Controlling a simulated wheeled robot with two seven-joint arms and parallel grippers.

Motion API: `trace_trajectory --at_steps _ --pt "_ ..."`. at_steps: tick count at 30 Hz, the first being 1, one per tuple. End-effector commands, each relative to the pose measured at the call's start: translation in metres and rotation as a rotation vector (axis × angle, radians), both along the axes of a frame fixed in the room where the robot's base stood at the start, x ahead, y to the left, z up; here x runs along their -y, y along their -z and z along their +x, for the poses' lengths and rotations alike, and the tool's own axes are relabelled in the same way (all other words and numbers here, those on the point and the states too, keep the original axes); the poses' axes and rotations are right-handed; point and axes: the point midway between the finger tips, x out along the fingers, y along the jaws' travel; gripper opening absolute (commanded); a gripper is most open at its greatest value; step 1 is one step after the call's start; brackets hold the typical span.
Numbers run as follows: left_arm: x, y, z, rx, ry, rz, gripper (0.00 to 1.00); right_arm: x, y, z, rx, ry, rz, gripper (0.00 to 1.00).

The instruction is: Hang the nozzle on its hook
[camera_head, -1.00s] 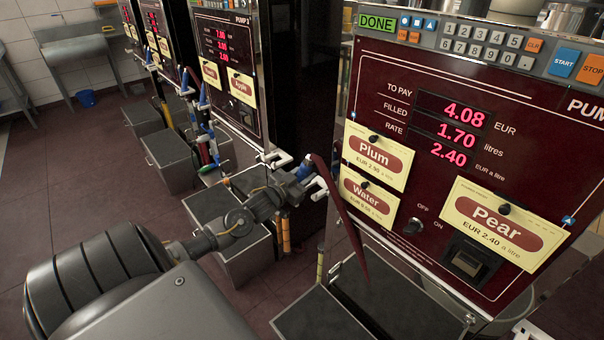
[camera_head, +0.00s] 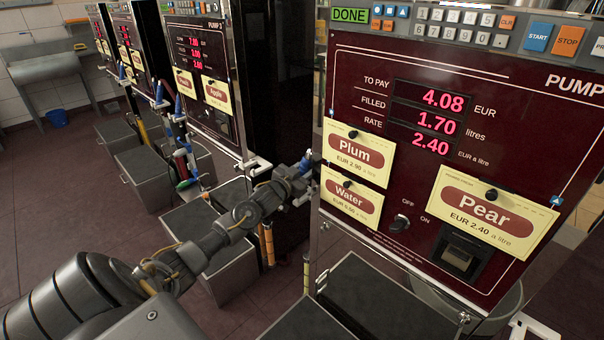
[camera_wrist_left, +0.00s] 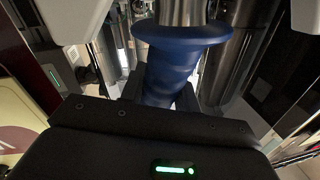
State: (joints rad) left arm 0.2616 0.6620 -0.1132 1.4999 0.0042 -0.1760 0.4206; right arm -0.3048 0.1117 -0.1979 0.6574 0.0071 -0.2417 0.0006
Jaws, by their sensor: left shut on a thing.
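My left gripper (camera_head: 298,178) reaches the left edge of the near pump (camera_head: 400,60), beside the Plum and Water cards. It is shut on the blue nozzle (camera_head: 305,165), of which only a small part shows there. In the left wrist view the nozzle's blue grip (camera_wrist_left: 172,72), with a wide collar and grey metal above, stands between the dark fingers (camera_wrist_left: 160,92). A white hook-like bracket (camera_head: 258,163) shows left of the gripper, by pump 3. The near pump's own hook is mostly hidden, and I cannot tell whether the nozzle touches it.
Pump 3 (camera_head: 206,100) and more pumps stand in a row to the left, with coloured nozzles and hoses at their sides. Grey boxes (camera_head: 145,175) stand on the floor below them. A card reading Pear (camera_head: 487,210) is on the near pump's front.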

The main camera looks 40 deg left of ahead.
Motion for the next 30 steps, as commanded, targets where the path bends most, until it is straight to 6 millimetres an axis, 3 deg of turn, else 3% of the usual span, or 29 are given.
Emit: trace_trajectory --at_steps 30 --pt "0.0002 0.0006 -0.0021 0.001 -0.001 0.0 0.04 -0.0002 -0.0049 -0.0032 -0.005 -0.002 0.0 0.36"
